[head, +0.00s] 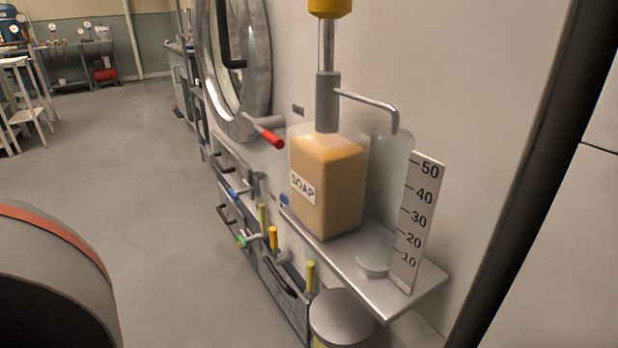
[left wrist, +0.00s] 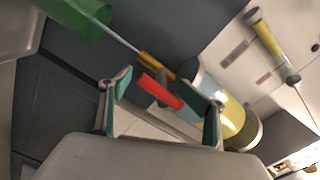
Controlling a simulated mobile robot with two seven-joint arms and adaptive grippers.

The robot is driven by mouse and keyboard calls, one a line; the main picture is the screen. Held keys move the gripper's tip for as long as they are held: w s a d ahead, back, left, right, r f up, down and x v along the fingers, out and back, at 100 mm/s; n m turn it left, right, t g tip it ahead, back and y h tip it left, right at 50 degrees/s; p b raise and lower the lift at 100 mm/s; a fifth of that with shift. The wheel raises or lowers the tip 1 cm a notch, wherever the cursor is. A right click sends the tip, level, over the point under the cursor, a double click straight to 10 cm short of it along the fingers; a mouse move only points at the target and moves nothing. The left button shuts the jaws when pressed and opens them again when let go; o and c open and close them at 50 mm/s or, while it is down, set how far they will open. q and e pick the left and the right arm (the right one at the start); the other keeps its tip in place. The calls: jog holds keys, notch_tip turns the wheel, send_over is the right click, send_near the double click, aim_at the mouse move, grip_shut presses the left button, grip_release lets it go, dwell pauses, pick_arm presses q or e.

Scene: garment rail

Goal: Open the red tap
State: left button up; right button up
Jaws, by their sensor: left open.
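A red handle (left wrist: 160,92), which looks like the red tap, shows in the left wrist view as a short slanted bar on a dark fitting. My left gripper (left wrist: 160,102) is open, and its two green-padded fingers stand on either side of this handle. I cannot tell whether either finger touches it. In the head view a red-ended lever (head: 270,138) sticks out beside the round metal door; I cannot tell whether it is the same handle. Neither gripper shows in the head view.
An orange handle (left wrist: 157,66) lies just beyond the red one, with a green cylinder (left wrist: 78,15) at upper left. In the head view, orange (head: 273,238) and yellow (head: 310,276) taps stand below a shelf (head: 420,292) with a soap container (head: 327,185).

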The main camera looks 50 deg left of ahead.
pick_arm(q)
jog(key=shift+w+d+r, duration=0.2)
jog(key=shift+d+r, duration=0.1)
jog(key=shift+r, duration=0.1)
jog(key=s+a, duration=0.1)
jog(key=s, duration=0.7)
jog(key=shift+s+f, duration=0.2)
jog(key=shift+f, duration=0.15)
jog(key=shift+a, duration=0.15)
